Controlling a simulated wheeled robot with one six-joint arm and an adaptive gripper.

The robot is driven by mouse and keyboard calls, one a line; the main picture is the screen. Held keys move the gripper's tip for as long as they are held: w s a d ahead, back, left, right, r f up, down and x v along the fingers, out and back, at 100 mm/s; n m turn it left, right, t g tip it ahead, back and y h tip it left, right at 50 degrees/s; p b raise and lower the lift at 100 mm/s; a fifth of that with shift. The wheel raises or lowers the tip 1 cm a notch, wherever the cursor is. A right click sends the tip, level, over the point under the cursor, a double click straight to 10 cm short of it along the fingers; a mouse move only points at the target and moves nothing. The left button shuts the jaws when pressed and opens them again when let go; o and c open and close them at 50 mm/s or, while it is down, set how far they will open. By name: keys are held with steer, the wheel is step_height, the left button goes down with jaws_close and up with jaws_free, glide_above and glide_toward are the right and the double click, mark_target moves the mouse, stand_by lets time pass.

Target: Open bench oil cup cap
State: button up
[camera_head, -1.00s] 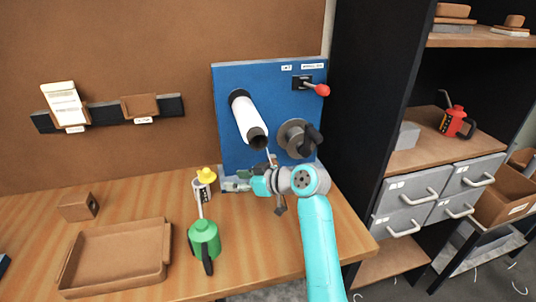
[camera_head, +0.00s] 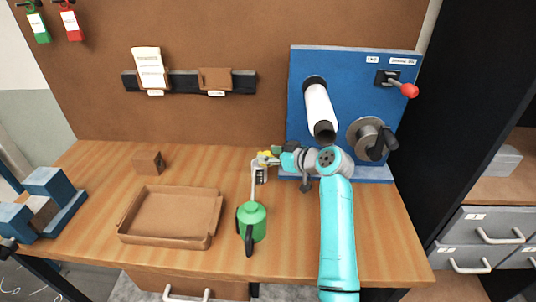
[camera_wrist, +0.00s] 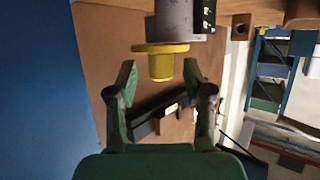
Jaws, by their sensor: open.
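The oil cup is a small grey cylinder (camera_head: 261,175) standing on the bench behind the green oil can, with a yellow cap (camera_head: 264,155) on top. In the wrist view the grey cup (camera_wrist: 176,17) is at the top, and its yellow flanged cap with a narrower knob (camera_wrist: 160,66) points toward my gripper (camera_wrist: 160,80). My gripper's two green fingers are open, one on each side of the knob's end, with visible gaps. In the head view my gripper (camera_head: 271,157) is at the cap from the right and partly covers it.
A green oil can (camera_head: 252,222) stands just in front of the cup. A brown tray (camera_head: 128,231) and a small wooden block (camera_head: 149,162) lie to the left. A blue panel (camera_head: 350,75) with a white roll (camera_head: 319,108) and a black-handled crank (camera_head: 371,138) stands behind my arm.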

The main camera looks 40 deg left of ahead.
steer(key=shift+x, duration=0.85)
steer(key=shift+c, duration=0.2)
jaws_close()
